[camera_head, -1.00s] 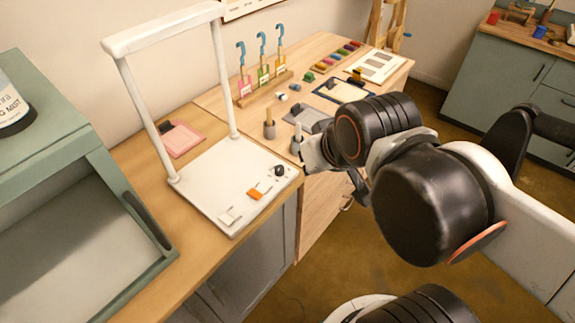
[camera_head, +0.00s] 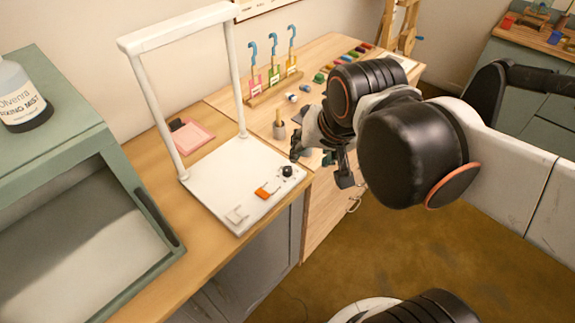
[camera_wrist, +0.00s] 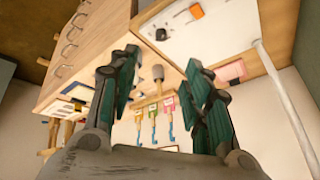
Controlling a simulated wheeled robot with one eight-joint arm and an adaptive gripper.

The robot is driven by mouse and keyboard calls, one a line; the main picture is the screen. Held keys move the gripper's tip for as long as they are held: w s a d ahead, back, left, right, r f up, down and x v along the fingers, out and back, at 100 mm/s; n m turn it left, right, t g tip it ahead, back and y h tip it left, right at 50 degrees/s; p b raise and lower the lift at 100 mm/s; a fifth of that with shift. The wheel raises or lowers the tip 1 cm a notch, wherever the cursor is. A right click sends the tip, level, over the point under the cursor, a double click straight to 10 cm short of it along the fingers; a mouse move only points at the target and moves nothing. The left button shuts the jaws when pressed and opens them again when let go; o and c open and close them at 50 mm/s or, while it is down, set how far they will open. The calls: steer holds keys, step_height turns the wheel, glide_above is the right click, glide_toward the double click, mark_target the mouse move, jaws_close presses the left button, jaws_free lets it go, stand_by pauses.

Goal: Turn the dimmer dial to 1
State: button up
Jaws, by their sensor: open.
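The dimmer dial is a small black round knob (camera_head: 287,171) near the right corner of a white panel base (camera_head: 214,168) with an upright white frame. It also shows in the wrist view as the black knob (camera_wrist: 161,34). Its pointer setting is too small to read. An orange switch (camera_head: 262,192) and a white switch (camera_head: 237,215) sit beside it on the panel. My gripper (camera_head: 322,160) is just right of the panel's corner, apart from the dial. In the wrist view my gripper (camera_wrist: 163,58) has its fingers spread, with nothing between them.
A rack with several hooked tools (camera_head: 272,85) is further back. Open floor lies in front.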

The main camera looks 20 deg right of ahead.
steer(key=w+f+m+g+p, duration=0.1)
steer(key=w+m+g, duration=0.2)
steer(key=w+m, duration=0.6)
steer(key=m+g+p, duration=0.1)
steer(key=m+g, duration=0.2)
steer(key=m, duration=0.8)
glide_toward(287, 169)
step_height(287, 169, down, 9)
steer(key=b, duration=0.3)
steer(key=shift+s+b, duration=0.1)
steer(key=shift+b, duration=0.2)
steer(key=shift+c, duration=0.3)
jaws_close()
